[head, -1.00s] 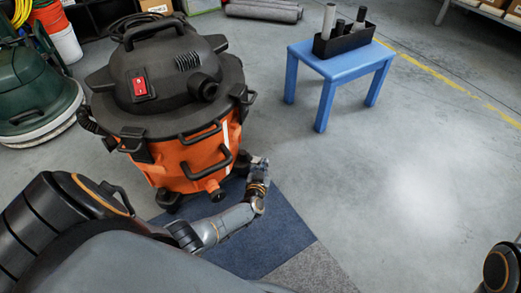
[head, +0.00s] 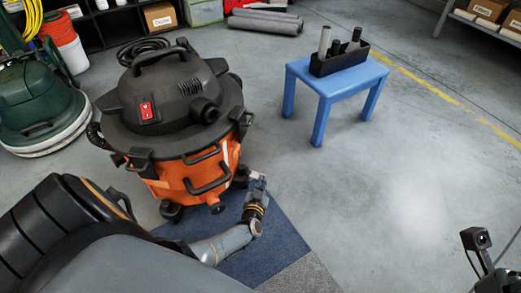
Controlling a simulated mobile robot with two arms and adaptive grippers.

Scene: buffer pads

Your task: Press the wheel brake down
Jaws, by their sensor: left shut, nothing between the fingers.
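An orange and black wheeled vacuum (head: 178,130) stands on the floor left of centre, with a red switch (head: 146,111) on its black top. Dark casters show at its base, one at the front (head: 171,211) and one at the right (head: 241,177). My left gripper (head: 259,180) is shut and empty, low beside the right caster. I cannot tell whether it touches the caster. The wheel brake is too small or hidden behind the gripper to make out. Of my right arm, only a part shows at the lower right edge; its fingers are not in view.
A blue stool (head: 334,82) holds a black tray (head: 340,62) with tubes. A green floor machine (head: 38,105) and an orange bucket (head: 66,43) stand at the left. A blue mat (head: 268,238) lies under the left forearm.

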